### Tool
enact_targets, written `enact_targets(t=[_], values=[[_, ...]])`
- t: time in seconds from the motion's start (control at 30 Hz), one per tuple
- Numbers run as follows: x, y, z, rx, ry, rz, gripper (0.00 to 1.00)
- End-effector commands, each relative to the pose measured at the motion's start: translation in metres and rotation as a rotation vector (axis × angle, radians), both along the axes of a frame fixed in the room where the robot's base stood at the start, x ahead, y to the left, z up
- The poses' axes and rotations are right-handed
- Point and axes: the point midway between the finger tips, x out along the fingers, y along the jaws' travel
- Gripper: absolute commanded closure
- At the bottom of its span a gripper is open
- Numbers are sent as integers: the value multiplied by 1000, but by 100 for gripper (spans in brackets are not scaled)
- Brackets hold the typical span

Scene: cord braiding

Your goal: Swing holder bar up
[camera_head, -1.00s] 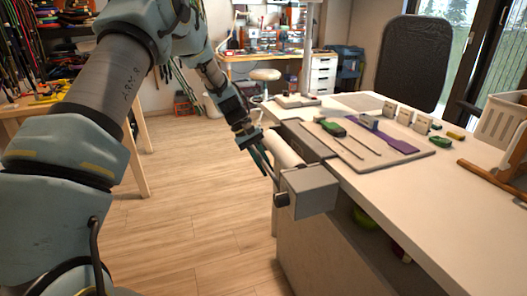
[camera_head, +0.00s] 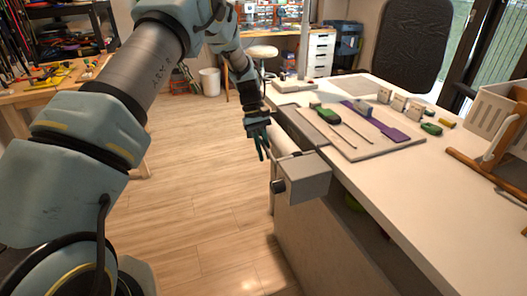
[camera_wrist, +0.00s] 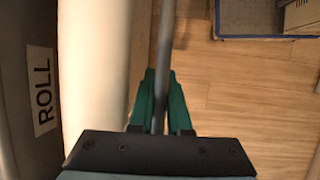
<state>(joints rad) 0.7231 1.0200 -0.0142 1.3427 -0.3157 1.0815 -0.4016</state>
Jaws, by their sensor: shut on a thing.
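The holder bar (camera_wrist: 166,45) is a thin grey rod in the wrist view. It runs down between the teal fingers of my gripper (camera_wrist: 160,100), which are shut on it. The white roll (camera_wrist: 92,80) lies beside the bar on the left, and a grey strip with a "ROLL" label (camera_wrist: 40,90) is left of that. In the head view my gripper (camera_head: 263,150) points down at the near-left edge of the workbench, beside the white roll (camera_head: 284,143). The roll sits behind a grey end block (camera_head: 303,177). The bar is hard to make out there.
The workbench (camera_head: 440,210) carries a board (camera_head: 388,145) with a green-handled tool (camera_head: 328,115) and a purple strip (camera_head: 402,137). A white basket (camera_head: 490,115) and wooden frame stand at the right. The floor (camera_head: 200,190) left of the bench is clear.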

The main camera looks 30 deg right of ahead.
Motion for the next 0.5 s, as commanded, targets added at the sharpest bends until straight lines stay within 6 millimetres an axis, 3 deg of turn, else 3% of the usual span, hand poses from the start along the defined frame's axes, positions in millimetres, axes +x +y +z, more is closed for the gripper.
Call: enact_targets(t=[0.1, 0.13, 0.37, 0.5], values=[[-1, -1, -1, -1, 2, -1, 100], [-1, -1, -1, -1, 2, -1, 81], [-1, -1, -1, -1, 1, -1, 55], [-1, -1, 0, -2, 0, 0, 54]])
